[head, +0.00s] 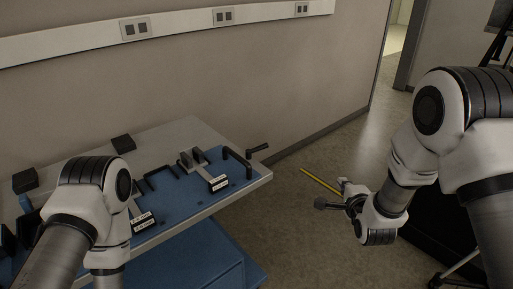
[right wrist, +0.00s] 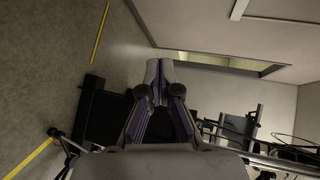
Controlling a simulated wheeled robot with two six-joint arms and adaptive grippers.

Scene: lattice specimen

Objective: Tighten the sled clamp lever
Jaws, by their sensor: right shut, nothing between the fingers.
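A blue-topped bench (head: 185,205) stands at the left, with a light fixture (head: 186,163) holding dark upright plates. My right gripper (head: 331,193) is beyond the bench's right edge, over the floor and apart from the bench. In the right wrist view its fingers (right wrist: 159,75) are together and empty. My left arm is over the bench's left part; its gripper is not in view.
Small blocks with white labels (head: 218,184) sit along the bench's front. A dark block (head: 123,143) lies at the back. A yellow strip (head: 321,181) marks the floor near my right gripper.

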